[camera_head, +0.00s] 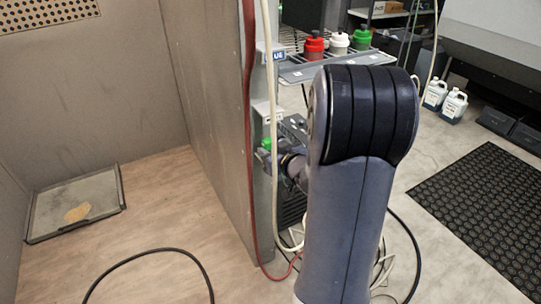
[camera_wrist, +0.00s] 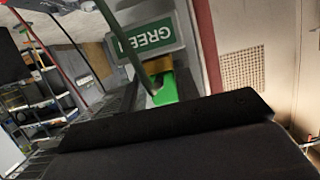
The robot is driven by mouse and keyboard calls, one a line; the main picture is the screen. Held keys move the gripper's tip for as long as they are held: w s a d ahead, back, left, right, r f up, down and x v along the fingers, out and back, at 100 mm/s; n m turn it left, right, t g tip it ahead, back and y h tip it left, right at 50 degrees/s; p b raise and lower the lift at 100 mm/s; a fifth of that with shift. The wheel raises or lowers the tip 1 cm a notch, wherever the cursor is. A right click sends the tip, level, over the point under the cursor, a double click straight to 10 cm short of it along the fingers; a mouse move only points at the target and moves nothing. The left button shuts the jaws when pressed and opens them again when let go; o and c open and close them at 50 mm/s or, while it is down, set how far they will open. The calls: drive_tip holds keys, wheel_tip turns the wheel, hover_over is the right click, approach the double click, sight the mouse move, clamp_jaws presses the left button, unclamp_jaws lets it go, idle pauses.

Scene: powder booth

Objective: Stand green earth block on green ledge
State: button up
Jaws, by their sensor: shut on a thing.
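The green earth block shows as a small bright green piece (camera_head: 266,143) beside the booth's outer edge in the head view. It also shows in the wrist view (camera_wrist: 166,92), just past a wide black part of my gripper. My gripper (camera_head: 269,154) is shut on the block; its fingertips are mostly hidden. A green sign reading GREEN (camera_wrist: 153,39) is right by the block in the wrist view, turned over in the picture. The green ledge itself cannot be made out clearly, and I cannot tell whether the block touches it.
A grey shelf (camera_head: 326,68) holds red, white and green-lidded jars. A red hose (camera_head: 250,120) and a pale hose run down the booth wall (camera_head: 215,110). A tray (camera_head: 50,213) lies on the booth floor. White jugs (camera_head: 453,107) and a black mat (camera_head: 485,205) are at right.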

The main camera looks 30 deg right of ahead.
drive_tip(key=shift+f, duration=0.15)
drive_tip(key=o, duration=1.1)
drive_tip(key=shift+r, duration=0.3)
drive_tip(key=p+v, duration=0.3)
drive_tip(key=v, duration=0.9)
drive_tip(key=shift+f, duration=0.1)
